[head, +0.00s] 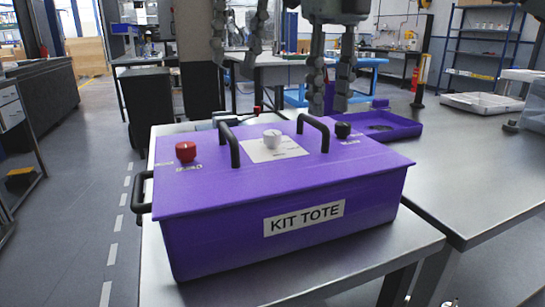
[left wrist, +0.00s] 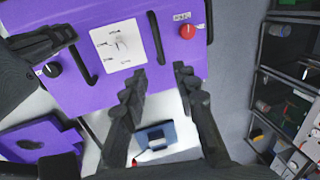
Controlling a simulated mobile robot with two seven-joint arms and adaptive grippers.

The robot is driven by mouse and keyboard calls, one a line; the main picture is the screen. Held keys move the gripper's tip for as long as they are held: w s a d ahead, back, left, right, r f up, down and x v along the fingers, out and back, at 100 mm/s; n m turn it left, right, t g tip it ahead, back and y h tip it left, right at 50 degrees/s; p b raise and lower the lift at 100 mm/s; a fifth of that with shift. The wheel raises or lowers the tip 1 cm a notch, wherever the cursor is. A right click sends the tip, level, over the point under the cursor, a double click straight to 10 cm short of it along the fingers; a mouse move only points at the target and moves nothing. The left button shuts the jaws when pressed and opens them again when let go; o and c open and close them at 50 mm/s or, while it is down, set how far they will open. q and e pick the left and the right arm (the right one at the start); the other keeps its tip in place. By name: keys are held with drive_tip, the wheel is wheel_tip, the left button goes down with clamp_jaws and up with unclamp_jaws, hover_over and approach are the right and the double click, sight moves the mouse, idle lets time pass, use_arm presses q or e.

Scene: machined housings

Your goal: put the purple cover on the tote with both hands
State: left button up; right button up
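The purple cover (head: 215,190) lies flat over the top of the purple tote (head: 225,250), which has a "KIT TOTE" label on its front. The cover carries two black handles, a red knob, a white dial and a black knob. The cover also shows in the left wrist view (left wrist: 95,95). My left gripper (head: 236,70) is open and empty, above and behind the cover's far edge. In the left wrist view its spread fingers (left wrist: 158,78) have nothing between them. My right gripper (head: 331,100) is open and empty, behind the right handle. Neither gripper holds a handle.
A purple tray (head: 400,130) with a round recess lies on the steel table behind right. A white tray (head: 480,103) stands farther right. A small blue item (left wrist: 155,138) lies behind the tote. The right table's front is clear. A black side handle (head: 142,192) sticks out left of the tote.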

wheel_tip(320, 180, up, 6)
drive_tip(key=shift+r, duration=0.15)
idle(0.3)
